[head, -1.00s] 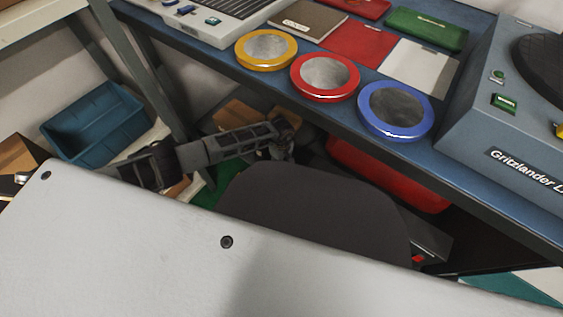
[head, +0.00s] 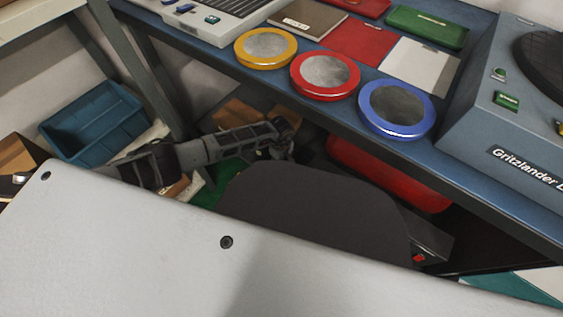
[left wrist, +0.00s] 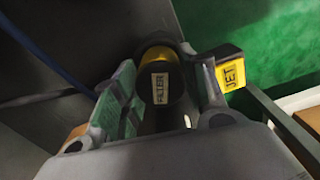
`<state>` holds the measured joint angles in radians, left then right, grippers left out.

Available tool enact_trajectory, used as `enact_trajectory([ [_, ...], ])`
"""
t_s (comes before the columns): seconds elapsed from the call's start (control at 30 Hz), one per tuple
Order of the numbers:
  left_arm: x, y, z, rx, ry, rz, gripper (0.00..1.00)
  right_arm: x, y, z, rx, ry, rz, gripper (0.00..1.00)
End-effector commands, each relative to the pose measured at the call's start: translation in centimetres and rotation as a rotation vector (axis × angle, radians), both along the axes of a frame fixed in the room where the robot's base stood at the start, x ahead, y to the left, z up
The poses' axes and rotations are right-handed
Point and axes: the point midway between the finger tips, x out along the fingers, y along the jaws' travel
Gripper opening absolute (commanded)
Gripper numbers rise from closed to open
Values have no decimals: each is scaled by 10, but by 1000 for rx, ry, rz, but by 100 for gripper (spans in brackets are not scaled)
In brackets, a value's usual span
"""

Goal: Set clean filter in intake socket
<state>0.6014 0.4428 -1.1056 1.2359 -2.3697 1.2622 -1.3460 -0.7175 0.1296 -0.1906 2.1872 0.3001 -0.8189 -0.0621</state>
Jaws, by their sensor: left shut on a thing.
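In the left wrist view my left gripper (left wrist: 162,95) is shut on a black cylinder labelled FILTER (left wrist: 160,92), with a yellow band at its far end. The cylinder lies between the two fingers. A dark block with a yellow JET label (left wrist: 230,73) shows beside the right-hand finger; I cannot tell whether it touches. In the head view my left gripper (head: 284,140) is low, under the blue bench's front edge, small and dark, and the filter cannot be made out there. I cannot identify the intake socket in either view. My right gripper is out of view.
The blue bench (head: 215,62) carries yellow (head: 265,47), red (head: 325,75) and blue (head: 397,107) rings and a grey machine (head: 510,115). Below are a teal bin (head: 95,125) and a red rounded object (head: 390,175). A bench leg (head: 138,68) stands near my left arm.

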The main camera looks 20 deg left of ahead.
Motion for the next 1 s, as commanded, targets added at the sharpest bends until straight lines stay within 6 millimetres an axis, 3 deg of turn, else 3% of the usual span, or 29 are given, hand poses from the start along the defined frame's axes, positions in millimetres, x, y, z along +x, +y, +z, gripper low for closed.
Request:
enact_trajectory([
  [0.6, 0, 0, -8, 0, 0, 0, 18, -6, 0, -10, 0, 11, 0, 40],
  [0.63, 0, 0, -8, 0, 0, 0, 45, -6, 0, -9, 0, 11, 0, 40],
  [0.67, 0, 0, -7, 0, 0, 0, 49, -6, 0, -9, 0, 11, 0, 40],
  [1.0, 0, 0, -8, 0, 0, 0, 52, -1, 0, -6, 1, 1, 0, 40],
])
